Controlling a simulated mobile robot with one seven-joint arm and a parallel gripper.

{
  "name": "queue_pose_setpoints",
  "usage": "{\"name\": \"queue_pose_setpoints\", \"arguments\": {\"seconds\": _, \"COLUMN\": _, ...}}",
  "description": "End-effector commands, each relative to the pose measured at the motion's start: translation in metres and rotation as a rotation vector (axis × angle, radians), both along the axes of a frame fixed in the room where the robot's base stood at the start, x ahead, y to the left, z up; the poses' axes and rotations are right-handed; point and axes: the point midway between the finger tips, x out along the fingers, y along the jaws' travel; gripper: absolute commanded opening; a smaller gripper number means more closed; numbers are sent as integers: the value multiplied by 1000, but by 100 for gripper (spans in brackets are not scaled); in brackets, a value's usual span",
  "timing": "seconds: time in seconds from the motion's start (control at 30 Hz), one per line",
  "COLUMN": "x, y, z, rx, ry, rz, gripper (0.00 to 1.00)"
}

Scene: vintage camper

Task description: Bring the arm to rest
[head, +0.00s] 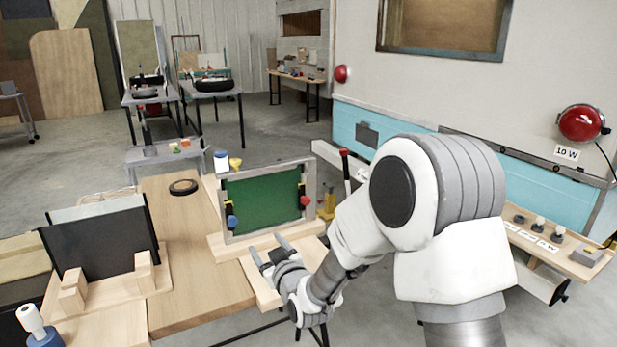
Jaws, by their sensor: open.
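My arm rises at the right of the head view and bends down to the left. My gripper (264,247) is at its end, low in front of the framed green panel (265,200). The two fingers stand apart and I see nothing between them. The gripper appears over the front part of the wooden bench (190,240); I cannot tell whether it touches anything. The green panel stands upright in a pale frame, with a blue-handled clamp (232,215) on its left side and a red-handled clamp (303,200) on its right.
Dark upright panels (100,240) stand in wooden holders at the left. A black ring (183,187) lies on the bench. The camper (430,95) with a red lamp (581,122) is at the right, above a wooden shelf (570,262) of small parts.

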Motion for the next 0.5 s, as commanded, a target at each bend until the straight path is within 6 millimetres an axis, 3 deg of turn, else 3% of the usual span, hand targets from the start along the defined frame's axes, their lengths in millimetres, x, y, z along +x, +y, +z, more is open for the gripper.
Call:
{"name": "queue_pose_setpoints", "arguments": {"seconds": 0.03, "x": 0, "y": -13, "z": 23, "rx": -21, "ry": 21, "rz": -17, "gripper": 69}}
{"name": "queue_pose_setpoints", "arguments": {"seconds": 0.27, "x": -19, "y": -73, "z": 77, "rx": -105, "ry": 189, "rz": -110, "gripper": 69}}
{"name": "queue_pose_setpoints", "arguments": {"seconds": 0.5, "x": -66, "y": -142, "z": 126, "rx": -150, "ry": 377, "rz": -242, "gripper": 69}}
